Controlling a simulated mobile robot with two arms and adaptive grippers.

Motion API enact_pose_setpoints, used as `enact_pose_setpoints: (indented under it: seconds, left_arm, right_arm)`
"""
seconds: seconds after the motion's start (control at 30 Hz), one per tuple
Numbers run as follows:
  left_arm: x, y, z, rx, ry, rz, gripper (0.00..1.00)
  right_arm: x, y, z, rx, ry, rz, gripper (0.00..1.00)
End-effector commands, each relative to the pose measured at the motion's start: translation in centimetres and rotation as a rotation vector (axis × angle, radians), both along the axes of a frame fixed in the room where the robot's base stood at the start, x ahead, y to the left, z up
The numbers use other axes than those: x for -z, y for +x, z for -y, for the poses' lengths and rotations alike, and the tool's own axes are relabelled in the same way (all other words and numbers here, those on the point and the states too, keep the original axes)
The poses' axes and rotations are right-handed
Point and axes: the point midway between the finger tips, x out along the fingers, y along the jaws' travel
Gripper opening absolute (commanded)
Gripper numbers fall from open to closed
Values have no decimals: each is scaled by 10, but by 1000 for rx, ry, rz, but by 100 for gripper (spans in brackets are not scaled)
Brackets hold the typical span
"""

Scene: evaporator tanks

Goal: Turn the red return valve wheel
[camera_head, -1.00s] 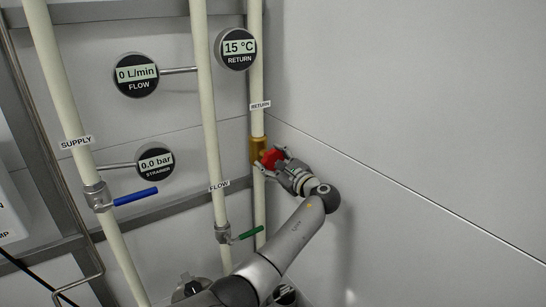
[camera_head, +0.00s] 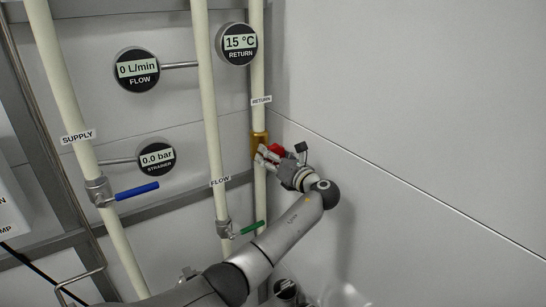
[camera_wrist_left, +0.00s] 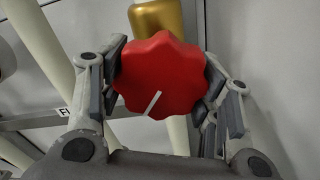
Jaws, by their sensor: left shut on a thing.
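The red return valve wheel (camera_head: 276,149) sits on the brass valve body (camera_head: 258,143) of the return pipe, and my left gripper partly covers it. In the left wrist view the wheel (camera_wrist_left: 161,76) is a lobed red knob with a white line pointing down and slightly left. The brass body (camera_wrist_left: 156,17) shows behind it. My left gripper (camera_head: 272,156) is shut on the wheel. Its fingers (camera_wrist_left: 162,82) lie on the wheel's left and right sides. My right gripper is not in view.
The blue supply handle (camera_head: 137,191) and green flow handle (camera_head: 252,228) are left of and below the wheel. Gauges read 0 L/min (camera_head: 137,69), 15 °C (camera_head: 238,43) and 0.0 bar (camera_head: 157,159). A plain wall (camera_head: 430,120) stands close on the right.

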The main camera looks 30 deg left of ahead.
Motion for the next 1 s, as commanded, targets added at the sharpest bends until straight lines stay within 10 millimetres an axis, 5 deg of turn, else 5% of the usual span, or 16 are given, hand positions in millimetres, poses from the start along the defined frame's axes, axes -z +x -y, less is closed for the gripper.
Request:
enact_pose_setpoints:
  seconds: [0.5,1.0]
  left_arm:
    - [2,-2,-1,-2,159,-394,34]
    - [2,-2,-1,-1,211,-525,34]
  right_arm:
    - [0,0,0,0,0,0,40]
    - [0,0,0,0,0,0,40]
